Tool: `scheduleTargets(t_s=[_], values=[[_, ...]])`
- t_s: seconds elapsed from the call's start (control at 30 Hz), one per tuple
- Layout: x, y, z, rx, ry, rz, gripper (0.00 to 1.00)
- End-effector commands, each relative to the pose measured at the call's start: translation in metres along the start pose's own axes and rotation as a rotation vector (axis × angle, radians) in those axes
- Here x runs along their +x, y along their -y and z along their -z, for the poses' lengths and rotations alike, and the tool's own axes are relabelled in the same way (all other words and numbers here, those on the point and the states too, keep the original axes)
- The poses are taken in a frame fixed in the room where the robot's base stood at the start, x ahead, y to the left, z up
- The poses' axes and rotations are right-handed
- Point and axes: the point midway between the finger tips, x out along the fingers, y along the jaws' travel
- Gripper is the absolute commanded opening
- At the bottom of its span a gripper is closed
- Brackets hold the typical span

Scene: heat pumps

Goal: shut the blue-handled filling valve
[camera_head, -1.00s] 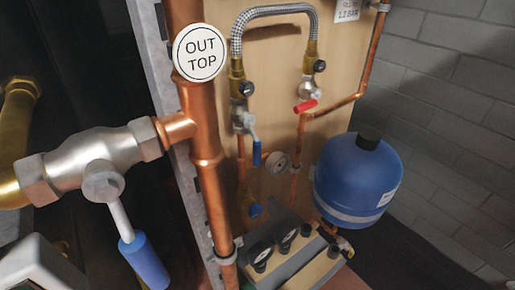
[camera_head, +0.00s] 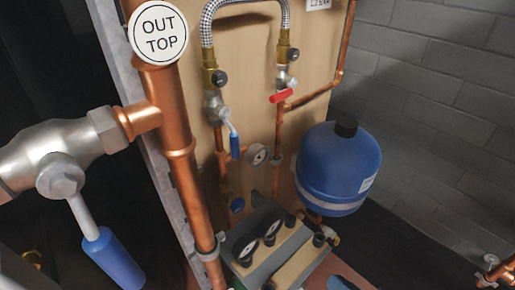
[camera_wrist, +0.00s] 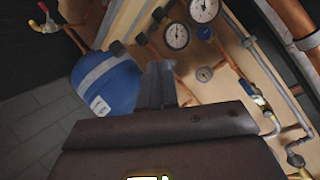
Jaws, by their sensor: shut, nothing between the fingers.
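The blue-handled filling valve (camera_head: 235,146) sits below the left end of the braided hose on the wooden panel in the head view. Its blue lever hangs down, roughly along the copper pipe. What looks like the same valve shows at the right of the wrist view (camera_wrist: 261,101). My gripper (camera_wrist: 161,70) is shut and empty in the wrist view, pointing toward the panel. It is apart from the valve, which lies to its right in that picture. My gripper is not in the head view.
A larger blue-handled valve (camera_head: 62,178) stands in the left foreground by the thick copper pipe (camera_head: 176,130). A red-handled valve (camera_head: 282,96), small gauge (camera_head: 257,154), blue vessel (camera_head: 339,170) and gauge manifold (camera_head: 262,245) crowd the panel. Open floor lies right of the vessel.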

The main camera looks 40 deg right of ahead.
Motion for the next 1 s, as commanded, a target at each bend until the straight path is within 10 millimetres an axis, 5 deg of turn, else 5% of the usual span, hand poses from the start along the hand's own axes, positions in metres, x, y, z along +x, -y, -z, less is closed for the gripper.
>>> scheduleTargets(t_s=[0.2, 0.5, 0.73, 1.0], values=[[0.056, 0.000, 0.016, 0.273, 0.062, 0.056, 0.00], [0.109, 0.019, 0.065, 0.569, 0.177, 0.231, 0.00], [0.124, 0.038, 0.122, 0.701, 0.283, 0.417, 0.00], [0.109, 0.054, 0.192, 0.732, 0.416, 0.635, 0.00]])
